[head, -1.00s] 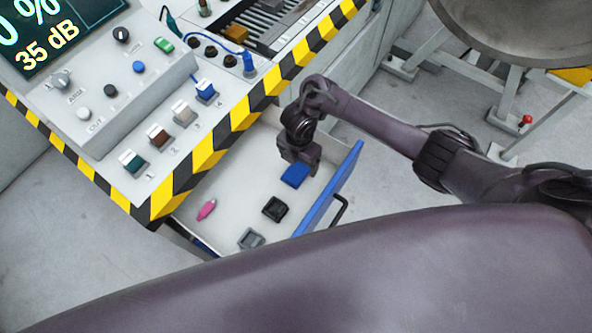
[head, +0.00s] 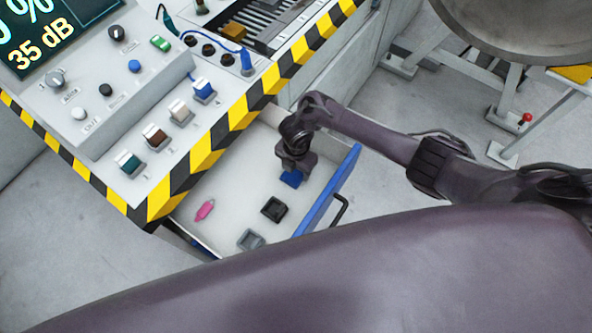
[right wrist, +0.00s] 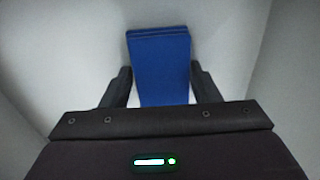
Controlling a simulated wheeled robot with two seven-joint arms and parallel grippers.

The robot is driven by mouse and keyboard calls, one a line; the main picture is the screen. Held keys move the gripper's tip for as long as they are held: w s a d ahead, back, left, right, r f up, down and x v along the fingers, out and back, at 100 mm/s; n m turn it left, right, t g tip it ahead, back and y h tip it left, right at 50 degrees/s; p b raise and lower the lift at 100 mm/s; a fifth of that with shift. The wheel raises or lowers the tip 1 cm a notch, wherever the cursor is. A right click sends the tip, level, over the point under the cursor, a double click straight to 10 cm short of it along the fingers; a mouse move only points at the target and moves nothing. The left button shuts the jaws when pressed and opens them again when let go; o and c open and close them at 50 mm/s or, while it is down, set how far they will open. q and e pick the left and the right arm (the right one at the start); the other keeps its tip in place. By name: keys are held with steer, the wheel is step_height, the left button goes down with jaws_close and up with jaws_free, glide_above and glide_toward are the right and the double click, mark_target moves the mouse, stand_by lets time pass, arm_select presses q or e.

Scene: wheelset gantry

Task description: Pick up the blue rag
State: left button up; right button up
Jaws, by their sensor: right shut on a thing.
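The blue rag (head: 291,179) is in the open drawer (head: 237,190), directly under my right gripper (head: 292,172). In the right wrist view the rag (right wrist: 160,65) is a folded blue strip lying between the two dark fingers of my right gripper (right wrist: 160,88). The fingers sit close against its sides and are shut on it. The gripper body hides the near end of the rag. I cannot tell whether the rag touches the drawer floor. My left gripper is not in view.
A pink object (head: 205,210), a black box-like piece (head: 274,208) and a grey one (head: 251,240) lie in the drawer. The blue drawer front (head: 327,198) stands right of the gripper. The striped console edge (head: 215,150) borders the left side.

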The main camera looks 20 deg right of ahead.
steer(key=shift+r, duration=0.1)
steer(key=shift+r, duration=0.6)
step_height(320, 180, up, 19)
steer(key=p, duration=1)
steer(key=shift+f+p, duration=0.15)
steer(key=shift+p, duration=0.2)
